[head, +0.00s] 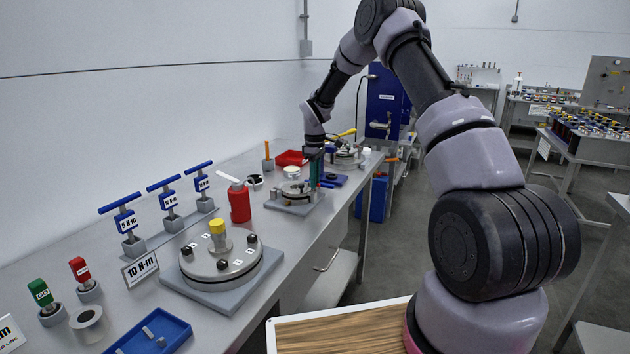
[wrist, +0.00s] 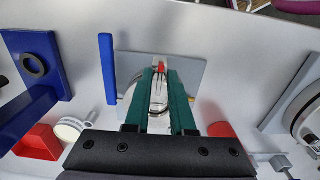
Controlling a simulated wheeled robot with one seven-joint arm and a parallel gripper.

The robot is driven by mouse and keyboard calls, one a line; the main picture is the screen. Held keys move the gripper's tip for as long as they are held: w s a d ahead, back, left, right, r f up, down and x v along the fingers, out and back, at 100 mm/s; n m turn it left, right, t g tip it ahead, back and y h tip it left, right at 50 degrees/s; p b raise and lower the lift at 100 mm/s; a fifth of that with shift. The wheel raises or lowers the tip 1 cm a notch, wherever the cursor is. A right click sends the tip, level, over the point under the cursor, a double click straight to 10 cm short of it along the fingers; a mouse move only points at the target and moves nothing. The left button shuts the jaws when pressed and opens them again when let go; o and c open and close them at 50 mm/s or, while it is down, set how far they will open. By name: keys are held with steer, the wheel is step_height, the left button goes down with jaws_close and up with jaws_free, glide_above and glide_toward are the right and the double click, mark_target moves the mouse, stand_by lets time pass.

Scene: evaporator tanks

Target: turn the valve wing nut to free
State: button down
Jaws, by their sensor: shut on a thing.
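The valve is a round metal fitting on a grey square plate (head: 290,208) on the long bench in the head view. The plate also shows in the wrist view (wrist: 195,72), under my fingers. My gripper (head: 314,182) reaches down at the right side of this fitting, with its teal fingers pointing down. In the wrist view my gripper (wrist: 160,72) is shut on a narrow piece with a red tip (wrist: 161,67), which I take for the wing nut. The fingers hide most of it, so its turn angle cannot be read.
A red bottle (head: 239,203), a bolted flange with a yellow cap (head: 217,228) and blue-handled torque tools (head: 164,187) stand nearer along the bench. A red bin (head: 291,158) lies behind. In the wrist view a blue bar (wrist: 107,68) is close left of the fingers.

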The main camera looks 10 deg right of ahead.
steer(key=c, duration=1)
jaws_free()
steer(key=shift+r, duration=0.1)
step_height(320, 180, up, 11)
